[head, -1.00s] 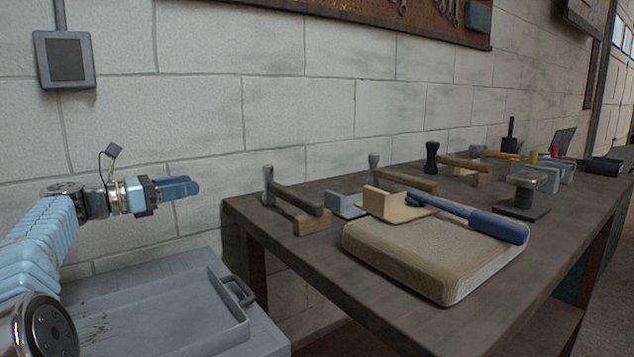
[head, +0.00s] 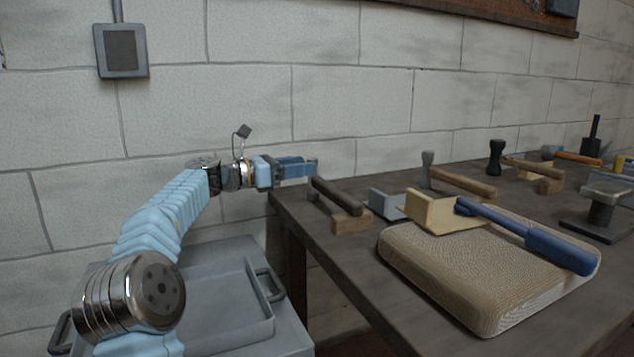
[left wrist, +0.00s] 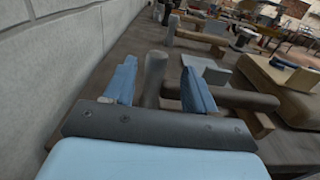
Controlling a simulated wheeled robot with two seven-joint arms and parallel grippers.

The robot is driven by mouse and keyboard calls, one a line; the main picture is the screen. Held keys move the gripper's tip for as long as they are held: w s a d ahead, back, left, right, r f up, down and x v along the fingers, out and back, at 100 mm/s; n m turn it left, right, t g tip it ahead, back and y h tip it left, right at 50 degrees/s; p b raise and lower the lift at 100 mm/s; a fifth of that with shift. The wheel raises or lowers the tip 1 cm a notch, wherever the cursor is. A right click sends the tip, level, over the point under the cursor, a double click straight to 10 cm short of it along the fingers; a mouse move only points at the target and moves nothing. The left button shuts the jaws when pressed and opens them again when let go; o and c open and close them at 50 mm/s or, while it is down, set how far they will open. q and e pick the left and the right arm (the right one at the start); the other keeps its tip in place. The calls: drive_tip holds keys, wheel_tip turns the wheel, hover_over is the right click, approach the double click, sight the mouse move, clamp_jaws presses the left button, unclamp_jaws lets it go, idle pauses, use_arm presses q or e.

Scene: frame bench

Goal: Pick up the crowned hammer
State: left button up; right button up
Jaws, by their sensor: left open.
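Several hammers rest on the bench; I cannot tell which is the crowned one. The nearest hammer (head: 338,196) has a dark brown handle propped on a wooden block and a grey upright head, mostly hidden behind my fingers. My left gripper (head: 298,168) is open at that head. In the left wrist view the grey head (left wrist: 154,78) stands between the two blue fingers of my gripper (left wrist: 160,88), with no clear contact. A second hammer (head: 462,181) has a light wooden handle and grey head. A third hammer (head: 497,155) has a black head. My right gripper is out of view.
A blue-handled tool (head: 530,238) lies across a thick tan pad (head: 480,280). A grey bracket (head: 388,204) and a tan block (head: 432,212) stand beside it. The wall (head: 350,110) is close behind. A grey tray (head: 215,305) is at lower left.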

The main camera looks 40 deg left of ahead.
use_arm(q)
drive_tip(key=x, duration=0.4)
drive_tip(key=shift+w+a+p, duration=0.1)
drive_tip(key=shift+a+p, duration=0.05)
drive_tip(key=shift+p, duration=0.25)
clamp_jaws()
